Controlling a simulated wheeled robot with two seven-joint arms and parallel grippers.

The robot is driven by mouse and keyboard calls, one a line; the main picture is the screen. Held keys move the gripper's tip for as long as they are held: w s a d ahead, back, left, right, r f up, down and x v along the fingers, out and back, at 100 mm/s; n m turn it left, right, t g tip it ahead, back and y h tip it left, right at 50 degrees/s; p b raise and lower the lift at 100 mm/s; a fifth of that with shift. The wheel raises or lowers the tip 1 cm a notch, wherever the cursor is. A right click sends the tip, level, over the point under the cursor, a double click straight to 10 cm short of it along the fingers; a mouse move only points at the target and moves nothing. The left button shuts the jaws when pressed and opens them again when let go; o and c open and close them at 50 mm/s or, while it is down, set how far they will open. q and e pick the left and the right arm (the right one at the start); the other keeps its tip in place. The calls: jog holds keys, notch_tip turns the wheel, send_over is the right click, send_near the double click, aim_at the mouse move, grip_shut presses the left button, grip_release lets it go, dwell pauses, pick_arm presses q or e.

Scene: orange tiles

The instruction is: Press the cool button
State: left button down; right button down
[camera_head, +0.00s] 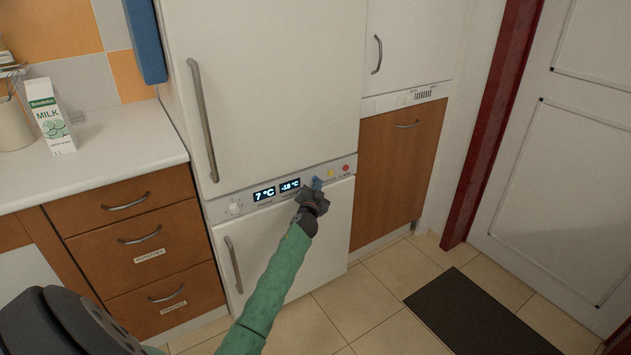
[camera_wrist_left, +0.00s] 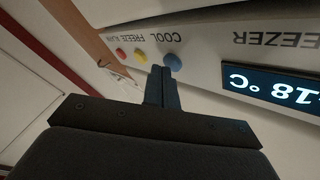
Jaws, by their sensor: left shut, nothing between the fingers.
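The blue cool button (camera_wrist_left: 173,62) is on the white control panel (camera_wrist_left: 205,58) of the fridge-freezer, by the upside-down word COOL in the left wrist view. In the head view the panel (camera_head: 222,208) runs between the two fridge doors, and the button shows as a blue spot (camera_head: 317,182) partly hidden by my gripper. My left gripper (camera_head: 314,190) is shut and empty, reaching up to the panel. In the wrist view its fingertips (camera_wrist_left: 159,72) are right beside the blue button; I cannot tell whether they touch it. My right gripper is not in view.
A yellow button (camera_wrist_left: 141,56) and a red button (camera_wrist_left: 121,51) sit beyond the blue one. A lit display (camera_wrist_left: 280,92) reads -18 °C. A milk carton (camera_head: 50,116) stands on the left counter (camera_head: 105,145). A dark mat (camera_head: 477,315) lies on the floor at right.

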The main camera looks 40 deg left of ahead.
pick_arm(q)
jog(key=shift+a, duration=0.15)
dwell(0.4)
jog(key=shift+d, duration=0.2)
jog(key=shift+s+d, duration=0.15)
jog(key=shift+d, duration=0.1)
dwell(0.3)
jog(key=s+d, duration=0.2)
jog(key=d, duration=0.3)
jog(key=shift+s+d, duration=0.15)
jog(key=shift+d, duration=0.15)
dwell(0.6)
